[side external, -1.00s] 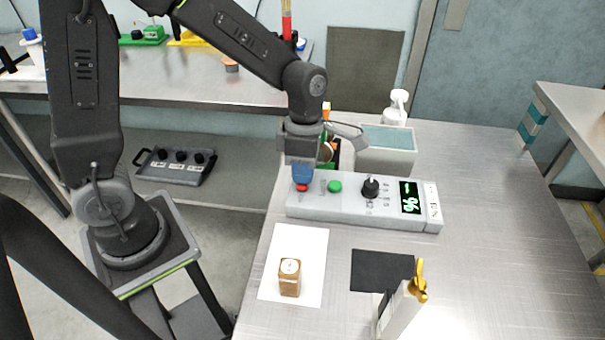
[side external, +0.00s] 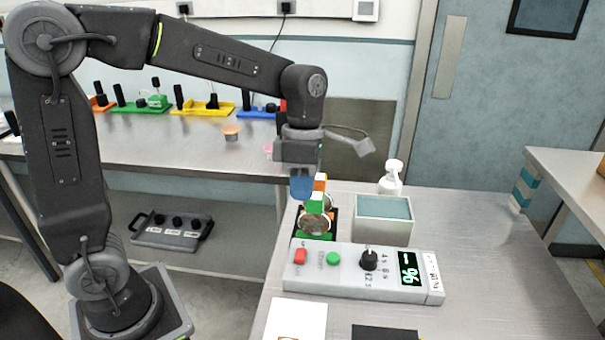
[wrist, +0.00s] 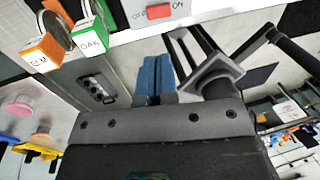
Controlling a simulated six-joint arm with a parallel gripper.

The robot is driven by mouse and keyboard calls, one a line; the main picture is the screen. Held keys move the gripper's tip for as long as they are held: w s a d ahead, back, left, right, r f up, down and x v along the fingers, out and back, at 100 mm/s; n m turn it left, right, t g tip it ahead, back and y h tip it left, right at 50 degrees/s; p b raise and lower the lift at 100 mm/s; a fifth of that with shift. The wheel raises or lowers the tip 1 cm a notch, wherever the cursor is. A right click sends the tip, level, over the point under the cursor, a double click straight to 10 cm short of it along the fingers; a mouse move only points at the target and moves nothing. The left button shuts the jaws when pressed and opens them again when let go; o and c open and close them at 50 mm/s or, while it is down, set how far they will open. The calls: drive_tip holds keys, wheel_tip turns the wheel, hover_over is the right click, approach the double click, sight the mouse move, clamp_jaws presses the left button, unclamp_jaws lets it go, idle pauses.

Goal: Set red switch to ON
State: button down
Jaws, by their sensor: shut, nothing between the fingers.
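The red switch (side external: 300,256) is at the left end of the grey control box (side external: 345,287). In the wrist view the red switch (wrist: 159,12) shows at the top edge, with an OFF label and an ON label beside it; I cannot tell which way it is set. My gripper (side external: 301,196) points down with its blue fingers together and empty. It is well above the red switch and apart from it. The blue fingers (wrist: 155,72) also show side by side in the wrist view.
The box also has a green button (side external: 333,258), a black knob (side external: 369,259) and a lit display (side external: 410,268). A grey bin (side external: 383,222) and a white bottle (side external: 391,177) are behind the box.

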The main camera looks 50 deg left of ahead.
sight(300, 259)
wheel_tip(300, 259, up, 2)
drive_tip(key=shift+w+a+r, duration=0.15)
drive_tip(key=shift+r, duration=0.05)
drive_tip(key=shift+s+d+r, duration=0.1)
drive_tip(key=shift+s+d, duration=0.35)
drive_tip(key=shift+d, duration=0.05)
drive_tip(key=f, duration=0.4)
drive_tip(key=s+d+f, duration=0.1)
drive_tip(key=f, duration=0.4)
drive_tip(key=s+d+f, duration=0.1)
drive_tip(key=f, duration=0.3)
drive_tip(key=shift+f, duration=0.4)
